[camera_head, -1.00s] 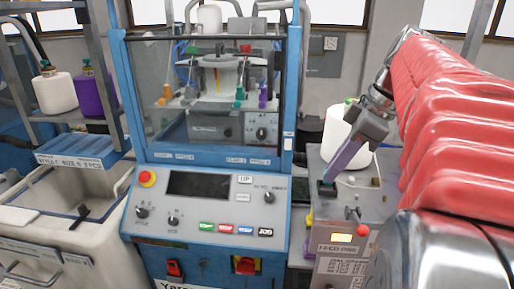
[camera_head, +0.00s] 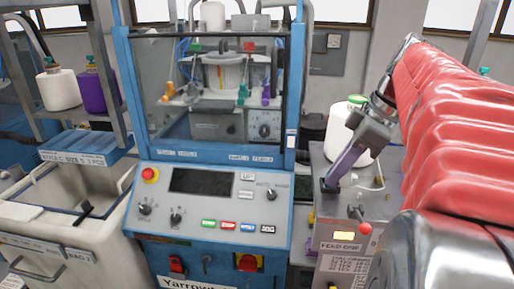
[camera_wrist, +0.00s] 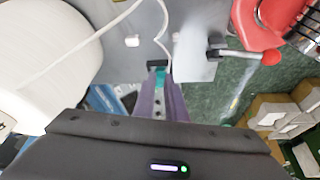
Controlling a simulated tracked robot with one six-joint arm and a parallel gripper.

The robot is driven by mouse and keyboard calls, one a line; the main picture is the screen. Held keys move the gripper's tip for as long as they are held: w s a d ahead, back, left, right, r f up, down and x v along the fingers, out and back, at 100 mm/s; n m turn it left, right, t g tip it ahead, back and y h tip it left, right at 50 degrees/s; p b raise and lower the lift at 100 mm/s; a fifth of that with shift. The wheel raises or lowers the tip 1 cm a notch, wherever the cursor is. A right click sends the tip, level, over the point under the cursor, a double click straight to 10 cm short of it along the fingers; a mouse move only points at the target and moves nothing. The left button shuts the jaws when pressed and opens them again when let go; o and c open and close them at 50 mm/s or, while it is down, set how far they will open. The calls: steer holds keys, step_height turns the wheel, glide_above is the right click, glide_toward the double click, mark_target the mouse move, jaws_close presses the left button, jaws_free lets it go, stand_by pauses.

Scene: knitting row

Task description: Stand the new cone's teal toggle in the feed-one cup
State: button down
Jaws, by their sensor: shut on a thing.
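My gripper (camera_wrist: 158,78) is shut on the teal toggle (camera_wrist: 160,74), a small piece of which shows between the purple fingertips in the wrist view. In the head view my gripper (camera_head: 330,184) points down at a small dark holder, which looks like the feed-one cup (camera_head: 323,188), on top of the grey FEED ONE box (camera_head: 338,246). The fingertips cover most of this holder, so I cannot tell how deep the toggle sits or whether it is upright. The white cone (camera_head: 341,128) with a green top stands behind the gripper; it fills the left of the wrist view (camera_wrist: 40,65).
White yarn (camera_wrist: 88,45) runs loosely from the cone across the box top. A lever with a red ball (camera_head: 365,228) sticks out at the box front. The blue knitting machine (camera_head: 215,260) stands to the left. White and purple cones (camera_head: 58,92) sit on the far-left shelf.

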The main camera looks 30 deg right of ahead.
steer(key=c, duration=1.7)
jaws_free()
steer(key=shift+r, duration=0.1)
steer(key=v, duration=1.3)
steer(key=shift+s+r, duration=0.15)
steer(key=shift+r, duration=0.05)
steer(key=a+f+m+h, duration=0.1)
steer(key=a+f+m, duration=0.1)
steer(key=a+f, duration=0.6)
steer(key=a+f+m+t+h, duration=0.1)
steer(key=a+f+m, duration=0.2)
steer(key=a+f, duration=0.6)
steer(key=w+a+f+m+t, duration=0.1)
steer(key=a+f+m, duration=0.2)
steer(key=a+f, duration=0.6)
steer(key=shift+a+f+h, duration=0.2)
steer(key=shift+f+h, duration=0.2)
steer(key=shift+f, duration=0.2)
